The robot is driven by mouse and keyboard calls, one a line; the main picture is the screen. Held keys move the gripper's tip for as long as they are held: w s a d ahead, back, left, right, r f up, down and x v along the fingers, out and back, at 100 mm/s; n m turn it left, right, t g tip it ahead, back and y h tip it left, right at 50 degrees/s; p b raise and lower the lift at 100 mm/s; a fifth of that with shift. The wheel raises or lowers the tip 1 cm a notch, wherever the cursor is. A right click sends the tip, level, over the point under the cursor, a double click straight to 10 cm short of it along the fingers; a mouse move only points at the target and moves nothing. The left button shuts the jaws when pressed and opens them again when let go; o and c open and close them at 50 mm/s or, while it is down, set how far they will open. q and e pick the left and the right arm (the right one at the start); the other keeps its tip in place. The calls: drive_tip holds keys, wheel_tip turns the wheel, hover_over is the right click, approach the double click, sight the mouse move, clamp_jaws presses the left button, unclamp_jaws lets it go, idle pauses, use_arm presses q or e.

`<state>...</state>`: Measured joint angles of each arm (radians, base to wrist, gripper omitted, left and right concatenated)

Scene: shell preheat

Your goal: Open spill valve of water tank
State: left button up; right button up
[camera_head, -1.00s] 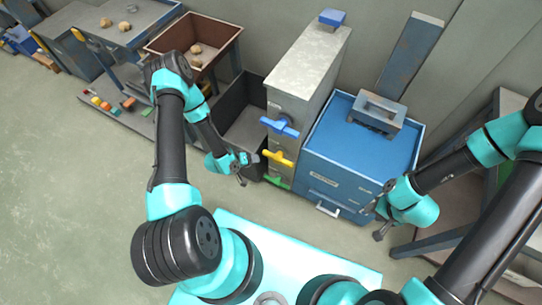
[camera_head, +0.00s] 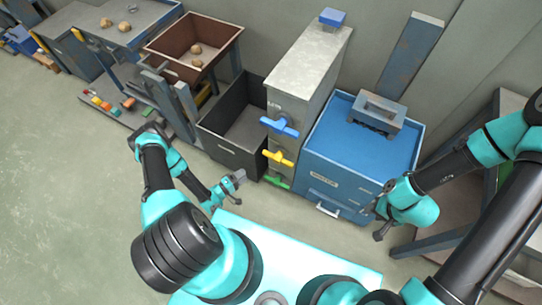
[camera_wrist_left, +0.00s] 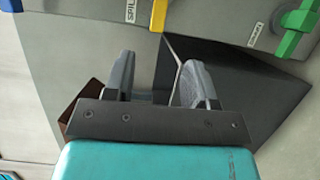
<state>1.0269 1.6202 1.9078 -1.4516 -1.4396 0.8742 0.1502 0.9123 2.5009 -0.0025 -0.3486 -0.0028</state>
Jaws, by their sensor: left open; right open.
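The water tank (camera_head: 300,85) is a tall pale grey box with blue (camera_head: 280,127), yellow (camera_head: 277,158) and green (camera_head: 278,182) valve handles down its front. In the left wrist view, a label reading "SPILL" (camera_wrist_left: 130,10) sits beside the yellow handle (camera_wrist_left: 158,14); the green handle (camera_wrist_left: 290,42) has its own small label. My left gripper (camera_head: 240,178) is open and empty, low in front of the tank and left of the handles, touching none of them. Its fingers also show in the left wrist view (camera_wrist_left: 160,85). My right gripper (camera_head: 372,223) is open and empty before the blue cabinet.
The blue cabinet (camera_head: 350,145) stands right of the tank with a grey handled piece (camera_head: 378,112) on top. A dark open bin (camera_head: 222,152) is left of the tank, with a brown tray (camera_head: 170,45) behind. Open floor (camera_head: 60,190) lies at the left.

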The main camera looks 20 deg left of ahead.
sight(269, 157)
use_arm(q)
drive_tip(key=shift+w+d, duration=0.1)
drive_tip(key=shift+w, duration=0.05)
drive_tip(key=x, duration=1.7)
drive_tip(key=shift+c, duration=0.5)
clamp_jaws()
